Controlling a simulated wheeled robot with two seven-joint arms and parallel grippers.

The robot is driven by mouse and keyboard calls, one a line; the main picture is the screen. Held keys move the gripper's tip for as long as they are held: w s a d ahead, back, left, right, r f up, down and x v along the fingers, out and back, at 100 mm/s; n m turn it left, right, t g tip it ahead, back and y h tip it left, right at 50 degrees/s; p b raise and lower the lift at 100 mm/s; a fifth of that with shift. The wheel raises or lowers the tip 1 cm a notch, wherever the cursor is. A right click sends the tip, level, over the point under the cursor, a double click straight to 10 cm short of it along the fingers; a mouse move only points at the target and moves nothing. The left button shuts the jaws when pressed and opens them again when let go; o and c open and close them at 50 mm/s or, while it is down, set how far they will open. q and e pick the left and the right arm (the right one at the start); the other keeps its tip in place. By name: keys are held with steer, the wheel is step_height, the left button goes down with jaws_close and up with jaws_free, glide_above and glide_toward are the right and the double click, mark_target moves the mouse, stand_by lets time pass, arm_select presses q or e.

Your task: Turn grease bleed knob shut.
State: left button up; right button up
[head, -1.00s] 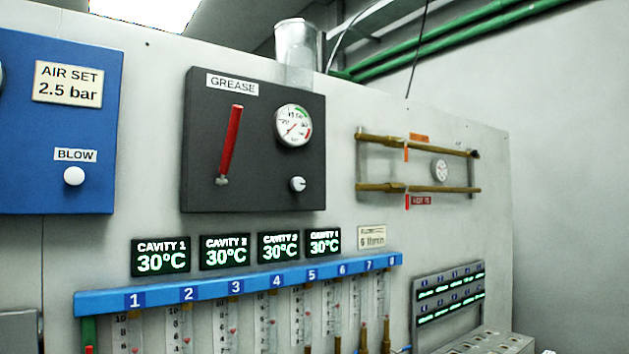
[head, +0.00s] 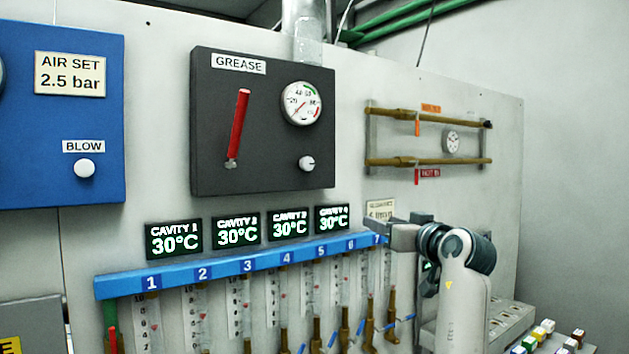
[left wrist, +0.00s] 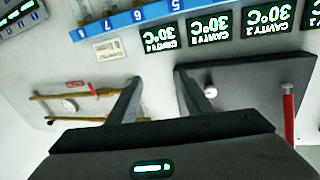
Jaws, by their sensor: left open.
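The white knob (head: 306,163) is on the lower right of the dark grey GREASE panel (head: 250,172), below the round gauge (head: 301,103); its marking is too small to read. The arm at lower right in the head view carries my left gripper (head: 390,220), which appears below and right of the knob, apart from it. In the left wrist view, upside down, my left gripper (left wrist: 157,76) has its two fingers spread with nothing between them. The knob (left wrist: 210,92) shows there just right of the right finger. My right gripper is not in view.
A red lever (head: 238,125) is on the panel left of the knob. Brass pipes (head: 428,161) with small valves lie to the right. Below are lit cavity displays (head: 237,229) and a blue numbered rail (head: 220,272). The wall between panel and pipes is bare.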

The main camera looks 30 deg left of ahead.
arm_select(q)
steer(key=s+a+r+n+g+y, duration=0.1)
steer(key=s+a+r+n+g, duration=0.1)
steer(key=s+r, duration=0.7)
step_height(320, 180, up, 4)
steer(key=n+g+p, duration=0.1)
steer(key=n, duration=0.1)
steer(key=shift+s+f+n+y, duration=0.15)
steer(key=shift+n+y, duration=0.15)
steer(key=shift+n, duration=0.1)
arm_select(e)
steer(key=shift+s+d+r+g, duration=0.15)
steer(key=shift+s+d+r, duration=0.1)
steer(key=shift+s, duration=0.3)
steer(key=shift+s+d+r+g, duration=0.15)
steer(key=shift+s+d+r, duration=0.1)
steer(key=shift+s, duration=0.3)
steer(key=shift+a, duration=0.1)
arm_select(q)
steer(key=shift+a, duration=0.15)
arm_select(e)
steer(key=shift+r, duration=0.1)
arm_select(q)
steer(key=p, duration=0.9)
glide_toward(309, 165)
steer(key=x, duration=0.7)
steer(key=shift+a, duration=0.2)
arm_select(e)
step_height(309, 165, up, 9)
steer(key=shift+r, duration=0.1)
